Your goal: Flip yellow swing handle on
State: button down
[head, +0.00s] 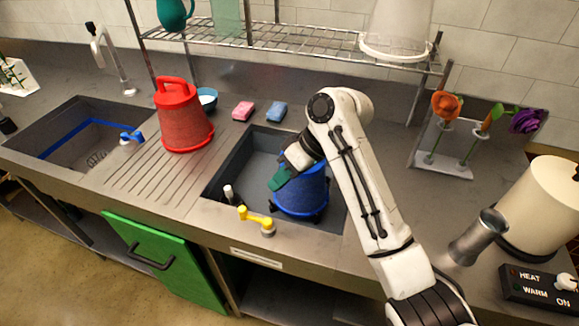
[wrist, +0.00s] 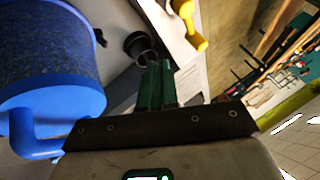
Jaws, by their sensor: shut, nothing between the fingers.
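The yellow swing handle (head: 256,217) is on the front rim of the right sink, its arm slanting to the left from a round base. It also shows in the wrist view (wrist: 196,22), at the top, beyond the fingertips and a little to the right. My gripper (head: 275,184) is over the right sink, behind and above the handle and apart from it. Its green fingers (wrist: 158,68) are shut together with nothing between them. A small black and white fitting (head: 229,193) is left of the handle; the wrist view shows a dark round part (wrist: 138,45) near the fingertips.
A blue bucket (head: 302,196) stands in the right sink (head: 222,177), close beside my gripper. A red bucket (head: 184,125) stands on the ribbed drainboard. A blue handle (head: 132,137) is at the left sink. A green cabinet door (head: 150,262) hangs below the counter.

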jog(key=shift+s+a+f+p, duration=0.2)
jog(key=shift+s+a+f, duration=0.3)
jog(key=shift+a, duration=0.35)
jog(key=shift+s+a+f+p, duration=0.25)
jog(key=shift+s+a+f, duration=0.2)
jog(key=shift+a, duration=0.35)
jog(key=shift+s+a+f+p, duration=0.2)
jog(key=shift+s+a+f, duration=0.3)
jog(key=shift+a, duration=0.35)
